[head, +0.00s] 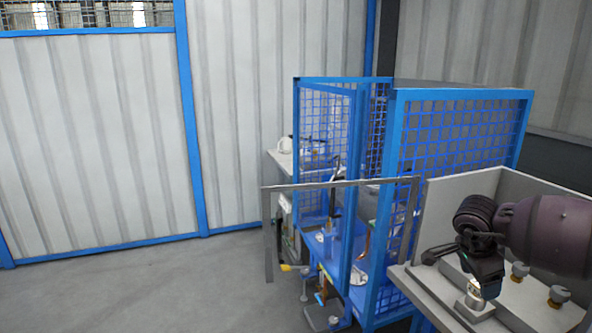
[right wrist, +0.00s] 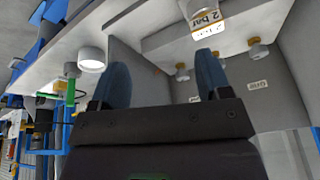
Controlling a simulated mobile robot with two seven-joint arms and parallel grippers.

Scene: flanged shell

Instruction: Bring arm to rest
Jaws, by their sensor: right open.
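My right arm comes in from the right edge of the head view, with its dark gripper (head: 482,275) low over a light grey bench. In the right wrist view its two blue fingers (right wrist: 163,72) stand wide apart with nothing between them. A round metal part marked "2 bar" (right wrist: 203,22) is just beyond the finger on the right; I cannot tell whether they touch. A pale cylindrical part (head: 474,300) shows just below the gripper in the head view, partly covered by it. My left gripper is not in view.
The grey bench (head: 422,292) has raised back walls and several brass-coloured knobs (head: 519,270) close to the gripper. A blue mesh cage (head: 455,135) stands left of it, with a grey rail frame (head: 340,184) in front. The floor (head: 150,290) at the left is clear.

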